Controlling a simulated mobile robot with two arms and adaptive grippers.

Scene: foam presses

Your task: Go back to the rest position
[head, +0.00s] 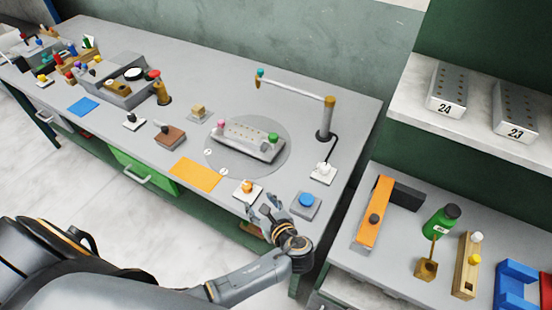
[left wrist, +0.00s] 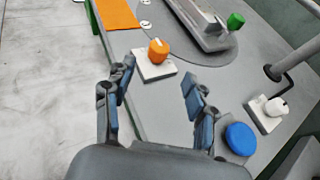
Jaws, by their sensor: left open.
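My left gripper (head: 262,211) is at the front edge of the grey workbench (head: 215,90), near its right end. It is open and empty, between an orange knob on a white base (head: 247,189) and a blue round button on a grey base (head: 306,202). In the left wrist view its two fingers (left wrist: 155,100) stand wide apart. The orange knob (left wrist: 158,50) shows beyond them and the blue button (left wrist: 241,138) to the right, both apart from the fingers. My right gripper is in neither view.
A grey foam press block (head: 246,140) sits on a round plate, with a lamp-like post (head: 326,118) behind. A white switch (head: 323,171) is near the right edge. A lower side table (head: 400,250) holds an orange-topped tool (head: 373,212) and a green bottle (head: 441,221). Floor (head: 150,215) is clear at left.

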